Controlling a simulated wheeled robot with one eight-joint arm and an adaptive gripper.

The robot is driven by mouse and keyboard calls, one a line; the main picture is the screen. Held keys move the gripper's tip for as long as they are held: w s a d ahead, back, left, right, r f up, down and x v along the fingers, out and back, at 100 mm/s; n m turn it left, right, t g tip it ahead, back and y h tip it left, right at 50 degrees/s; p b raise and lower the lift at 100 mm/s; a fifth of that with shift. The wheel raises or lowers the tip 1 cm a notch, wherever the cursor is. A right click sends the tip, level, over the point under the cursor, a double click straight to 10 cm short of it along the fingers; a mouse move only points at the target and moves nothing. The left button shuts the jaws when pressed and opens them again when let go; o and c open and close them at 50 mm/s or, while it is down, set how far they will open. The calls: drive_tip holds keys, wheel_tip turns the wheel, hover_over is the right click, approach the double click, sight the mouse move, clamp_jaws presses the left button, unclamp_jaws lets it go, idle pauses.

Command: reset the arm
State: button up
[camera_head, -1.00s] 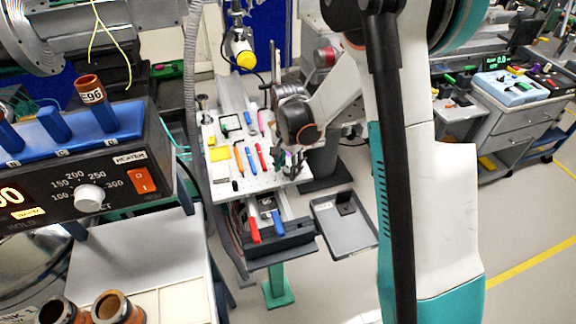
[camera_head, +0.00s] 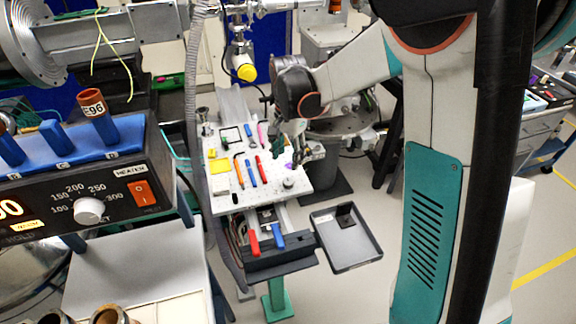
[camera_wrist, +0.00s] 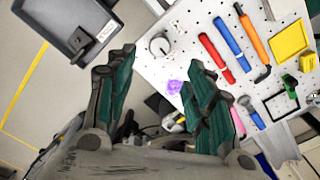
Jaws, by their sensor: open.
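My gripper (camera_wrist: 160,100) is open and empty in the wrist view, its two green-padded fingers apart. It hangs by the edge of the white perforated board (camera_wrist: 165,75). In the head view the gripper is small and partly hidden at the right side of the white board (camera_head: 222,193), below my dark wrist joint. A purple patch (camera_wrist: 175,87) shows on the board between the fingertips.
The board carries a red tool (camera_wrist: 216,56), a blue tool (camera_wrist: 231,44), an orange-handled tool (camera_wrist: 251,38) and a yellow square (camera_wrist: 289,42). A grey tray (camera_head: 346,240) with a black block lies right of the board. A heater box (camera_head: 90,185) stands at left.

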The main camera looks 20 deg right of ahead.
drive_tip(key=shift+r, duration=0.85)
drive_tip(key=s+r+n+t, duration=0.3)
drive_tip(key=s+r+n, duration=0.2)
drive_tip(key=s+r, duration=0.6)
drive_tip(key=s+n+t, duration=0.4)
drive_tip(key=s+n, duration=0.2)
drive_tip(key=s, duration=0.6)
drive_tip(key=shift+d+f, duration=0.2)
drive_tip(key=shift+f, duration=0.05)
